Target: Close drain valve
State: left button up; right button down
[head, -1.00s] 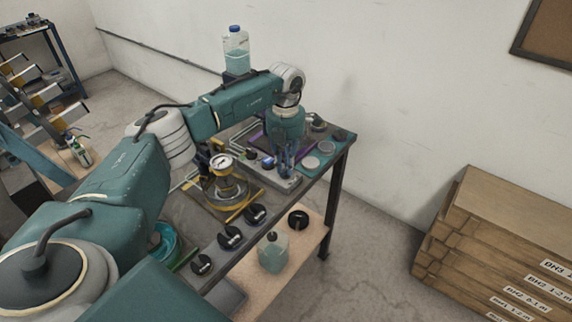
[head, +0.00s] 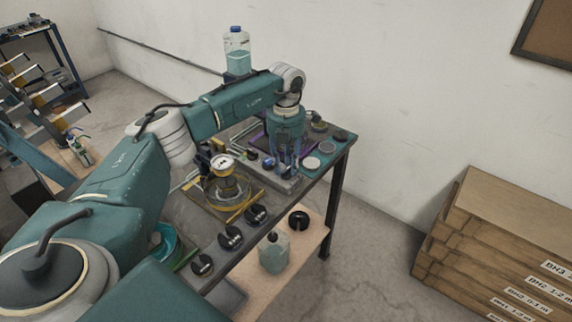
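My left arm reaches from the left over the bench (head: 338,166). My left gripper (head: 286,168) points down at a grey block (head: 284,186) near the bench's right end. The fingers hide part of what is between them, and I cannot tell whether they are open or shut. A small blue part (head: 268,162) shows beside the fingers. Several black knobs (head: 230,237) with pale markings line the bench's front edge. Which part is the drain valve is not clear. My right gripper is not in view.
A pressure gauge (head: 222,163) stands over a round glass vessel on the bench. A clear bottle (head: 237,52) with a blue cap stands at the back. A jug (head: 274,253) and a black ring (head: 298,221) sit on the lower shelf. Labelled wooden boxes (head: 500,250) are at right.

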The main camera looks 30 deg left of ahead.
pick_arm(q)
notch_tip(320, 180, up, 12)
dwell(0.7)
dwell(0.7)
